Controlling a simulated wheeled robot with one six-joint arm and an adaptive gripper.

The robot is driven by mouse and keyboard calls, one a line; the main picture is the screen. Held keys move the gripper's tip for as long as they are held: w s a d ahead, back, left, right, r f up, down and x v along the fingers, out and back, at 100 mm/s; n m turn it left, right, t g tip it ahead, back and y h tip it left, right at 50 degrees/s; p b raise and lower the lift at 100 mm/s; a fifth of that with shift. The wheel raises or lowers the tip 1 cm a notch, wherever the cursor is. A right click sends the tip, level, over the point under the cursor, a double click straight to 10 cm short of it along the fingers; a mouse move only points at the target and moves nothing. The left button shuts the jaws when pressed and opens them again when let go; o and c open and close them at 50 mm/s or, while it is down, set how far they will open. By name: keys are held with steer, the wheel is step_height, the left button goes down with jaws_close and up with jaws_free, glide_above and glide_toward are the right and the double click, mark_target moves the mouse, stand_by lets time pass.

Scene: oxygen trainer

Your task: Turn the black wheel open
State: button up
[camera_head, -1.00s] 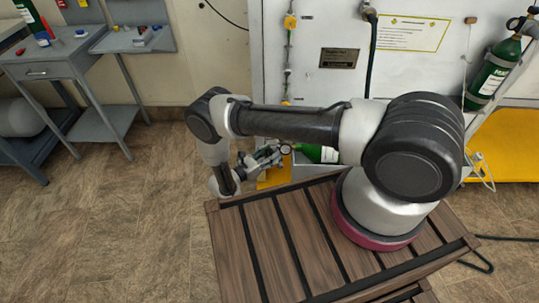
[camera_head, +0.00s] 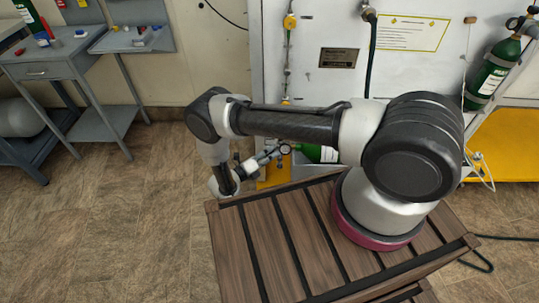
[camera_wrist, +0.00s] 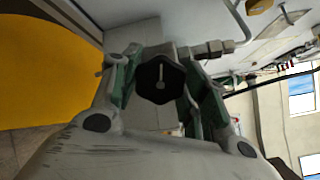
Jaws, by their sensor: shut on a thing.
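The black wheel (camera_wrist: 160,80) is a dark, many-sided knob with a pale pointer mark, in the middle of the wrist view. My gripper (camera_wrist: 160,78) is shut on it, with one finger on each side. In the head view my gripper (camera_head: 274,153) reaches right from the bent wrist towards a green cylinder (camera_head: 318,153) lying low by the white panel. The wheel cannot be made out clearly there. The cylinder is partly hidden by my arm.
A metal pipe fitting (camera_wrist: 212,49) runs right from behind the wheel. A yellow surface (camera_wrist: 45,75) fills the wrist view's left. The white panel (camera_head: 335,85) with hoses stands behind. A grey workbench (camera_head: 50,62) is at left, with open floor before it.

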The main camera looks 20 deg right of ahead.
steer(key=n, duration=0.5)
steer(key=shift+n, duration=0.3)
steer(key=n, duration=1)
steer(key=shift+n, duration=2.6)
steer(key=o, duration=1)
steer(key=shift+r, duration=0.1)
steer(key=shift+o, duration=0.2)
steer(key=shift+a, duration=0.1)
